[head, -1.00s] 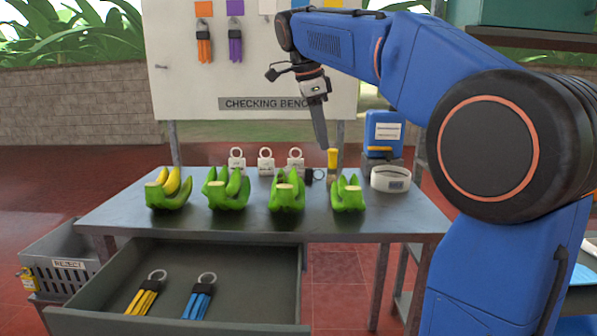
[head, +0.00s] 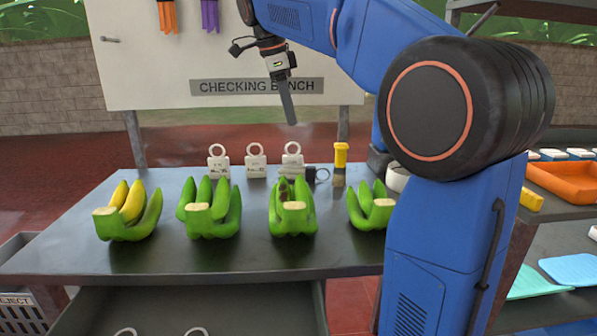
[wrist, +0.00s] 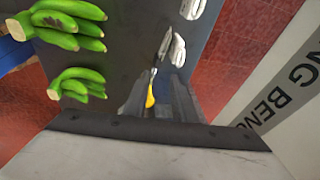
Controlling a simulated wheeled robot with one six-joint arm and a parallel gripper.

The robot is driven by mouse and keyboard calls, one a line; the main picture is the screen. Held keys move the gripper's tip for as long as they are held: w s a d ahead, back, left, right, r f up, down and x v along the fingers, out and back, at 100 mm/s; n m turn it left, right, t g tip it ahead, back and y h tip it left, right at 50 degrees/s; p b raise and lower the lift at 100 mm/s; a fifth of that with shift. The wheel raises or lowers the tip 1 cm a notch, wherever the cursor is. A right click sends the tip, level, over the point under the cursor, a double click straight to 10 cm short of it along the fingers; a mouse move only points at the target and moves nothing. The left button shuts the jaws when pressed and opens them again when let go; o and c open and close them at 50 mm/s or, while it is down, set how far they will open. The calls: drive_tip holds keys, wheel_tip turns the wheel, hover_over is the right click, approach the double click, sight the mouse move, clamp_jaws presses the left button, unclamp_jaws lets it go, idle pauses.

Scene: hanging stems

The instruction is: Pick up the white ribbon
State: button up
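I cannot make out a white ribbon for certain in either current view. A white round band or roll (head: 397,178) stands at the bench's right end, partly hidden by my arm; I cannot tell whether it is ribbon. Orange ribbons (head: 168,16) and purple ribbons (head: 210,14) hang on the board, cut off by the top edge. My gripper (head: 290,118) hangs above the back of the bench, in front of the board. In the wrist view my gripper's fingers (wrist: 161,82) are apart with nothing held between them.
Green banana bunches (head: 292,210) line the front of the bench (head: 160,255); the leftmost has yellow fruit. White tags (head: 255,162) and a yellow-capped tool (head: 340,163) stand behind. An open drawer (head: 190,310) is below. Shelves with an orange tray (head: 562,180) stand right.

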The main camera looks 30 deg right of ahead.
sight(304, 167)
drive_tip(key=x, duration=1.6)
drive_tip(key=shift+d+f, duration=0.1)
drive_tip(key=shift+f, duration=0.05)
clamp_jaws()
